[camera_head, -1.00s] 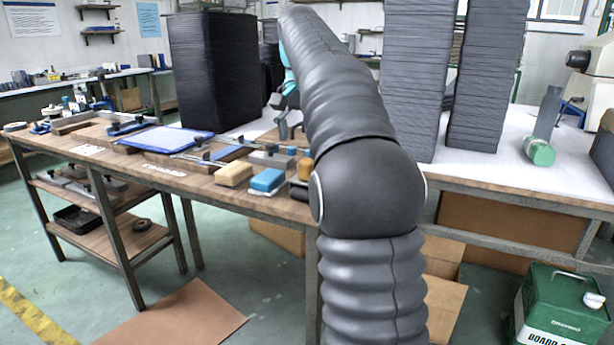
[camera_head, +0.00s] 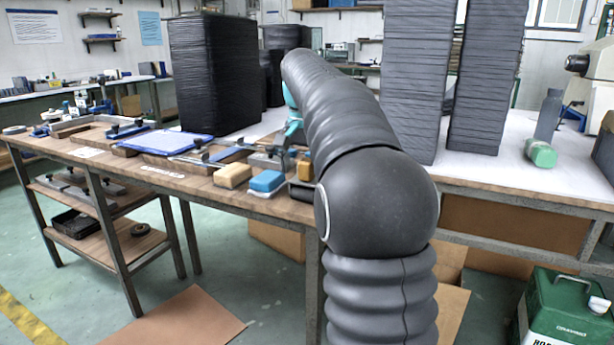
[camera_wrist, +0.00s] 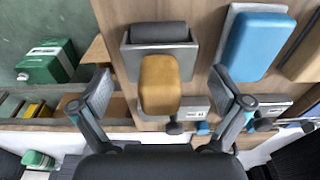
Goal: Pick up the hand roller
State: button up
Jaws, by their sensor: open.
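The hand roller lies near the table's front edge. In the wrist view its dark roller (camera_wrist: 158,33) sits in a grey metal frame, with a wooden-orange handle (camera_wrist: 159,84) running toward my gripper. In the head view the orange handle (camera_head: 304,169) and dark roller (camera_head: 301,191) show partly beside my arm. My gripper (camera_wrist: 161,82) is open, one finger on each side of the handle in the picture, with gaps on both sides. Whether the fingers are down at handle height cannot be told. In the head view my arm mostly hides the gripper.
A blue-topped block (camera_head: 267,181) and a tan block (camera_head: 233,175) lie beside the roller. A blue panel (camera_head: 168,141) and several clamps lie farther along the wooden table. Tall black stacks (camera_head: 215,72) stand behind. A green can (camera_head: 561,310) stands at the lower right.

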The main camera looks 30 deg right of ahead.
jog(key=c, duration=1.4)
jog(key=shift+r, duration=0.1)
jog(key=shift+r, duration=0.5)
jog(key=r, duration=0.1)
jog(key=r+p, duration=0.1)
jog(key=d+r, duration=0.1)
jog(key=shift+s+r, duration=0.25)
jog(key=shift+r, duration=0.15)
jog(key=s+d+r, duration=0.2)
jog(key=s+d+r+p, duration=0.1)
jog(key=s+d+r, duration=0.1)
jog(key=d, duration=0.1)
jog(key=s+d+r, duration=0.2)
jog(key=d, duration=0.1)
jog(key=shift+s+d+p, duration=0.15)
jog(key=shift+d+p, duration=0.1)
jog(key=shift+p, duration=0.15)
